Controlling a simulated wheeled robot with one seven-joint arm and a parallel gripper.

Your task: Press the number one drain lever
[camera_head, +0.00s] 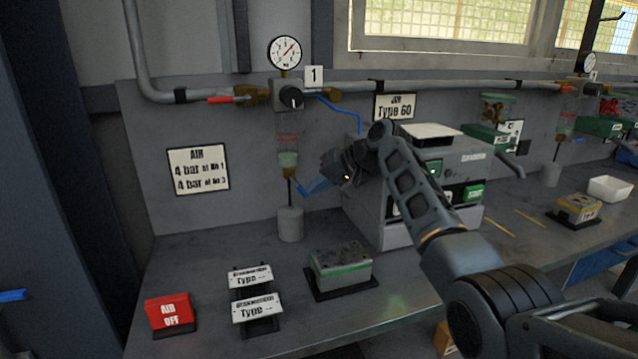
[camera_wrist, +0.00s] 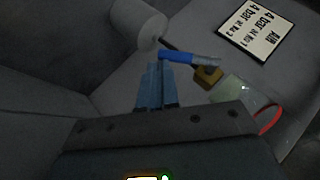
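The number one drain lever (camera_head: 312,189) is blue and sits by the brass fitting (camera_head: 288,173) under the clear bowl (camera_head: 288,145), below the "1" tag (camera_head: 314,75). In the wrist view the lever (camera_wrist: 188,58) runs left from its brass valve (camera_wrist: 208,76). My gripper (camera_wrist: 157,68) has its two narrow fingers close together, seemingly shut, with nothing seen between them. The fingertips are at the lever's free end; I cannot tell whether they touch.
A grey cylindrical cup (camera_head: 290,224) stands below the bowl. A grey box unit (camera_head: 405,215) stands right behind my gripper. Type plates (camera_head: 252,276), a valve block (camera_head: 342,262) and a red "AIR OFF" sign (camera_head: 170,312) are on the bench front. Bare bench lies around them.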

